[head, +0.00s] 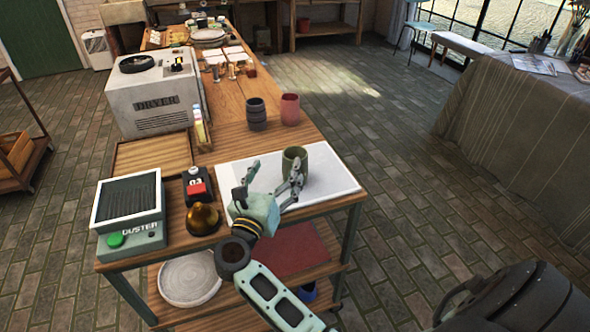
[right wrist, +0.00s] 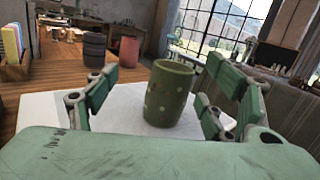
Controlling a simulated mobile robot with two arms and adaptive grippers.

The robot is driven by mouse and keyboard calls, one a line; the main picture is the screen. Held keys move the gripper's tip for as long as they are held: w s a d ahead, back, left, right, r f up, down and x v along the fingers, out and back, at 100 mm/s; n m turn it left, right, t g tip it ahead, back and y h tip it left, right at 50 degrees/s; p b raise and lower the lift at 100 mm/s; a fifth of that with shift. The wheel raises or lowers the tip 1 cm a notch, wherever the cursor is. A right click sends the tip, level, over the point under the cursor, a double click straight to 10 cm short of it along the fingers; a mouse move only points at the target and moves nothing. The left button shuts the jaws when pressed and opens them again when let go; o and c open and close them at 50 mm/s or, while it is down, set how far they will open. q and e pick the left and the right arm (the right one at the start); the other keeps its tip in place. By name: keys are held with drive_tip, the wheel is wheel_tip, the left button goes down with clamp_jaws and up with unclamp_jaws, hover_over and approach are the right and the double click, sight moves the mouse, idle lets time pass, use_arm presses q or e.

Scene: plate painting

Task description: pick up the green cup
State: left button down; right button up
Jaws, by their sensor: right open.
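The green cup (head: 295,163) stands upright on a white board (head: 335,180) at the near right end of the wooden table. In the right wrist view the green cup (right wrist: 168,94) shows light spots and stands ahead, between the two spread fingers. My right gripper (head: 268,180) is open, just left of and in front of the cup, with one finger partly overlapping it in the head view. The right wrist view shows the open right gripper (right wrist: 160,100) with nothing clamped in it. My left gripper is not in view.
A dark grey cup (head: 256,114) and a pink cup (head: 290,109) stand behind the board. A duster box (head: 130,212), a red-buttoned device (head: 196,187) and an amber dome (head: 202,219) sit to the left. A dryer (head: 150,98) stands farther back.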

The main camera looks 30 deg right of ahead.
sight(299, 154)
drive_tip(key=shift+s+d+f+m+g, duration=0.25)
drive_tip(key=shift+f+m+g, duration=0.3)
drive_tip(key=shift+g, duration=0.05)
drive_tip(key=shift+s+d+f+m+g, duration=0.2)
drive_tip(key=shift+d+f+m+g, duration=0.05)
drive_tip(key=shift+f+m+g, duration=0.3)
drive_tip(key=shift+d+g, duration=0.25)
drive_tip(key=shift+d, duration=0.05)
drive_tip(key=x, duration=0.2)
drive_tip(key=p+x, duration=0.1)
drive_tip(key=x, duration=0.1)
drive_tip(key=p+x, duration=0.1)
drive_tip(key=x, duration=0.1)
drive_tip(key=shift+w+d+r, duration=0.15)
drive_tip(key=shift+w+r, duration=0.05)
drive_tip(key=shift+r, duration=0.05)
drive_tip(key=shift+w+d+f, duration=0.1)
drive_tip(key=shift+w+d, duration=0.15)
drive_tip(key=shift+d, duration=0.15)
drive_tip(key=c, duration=1.5)
drive_tip(key=shift+c, duration=0.2)
drive_tip(key=shift+a, duration=0.1)
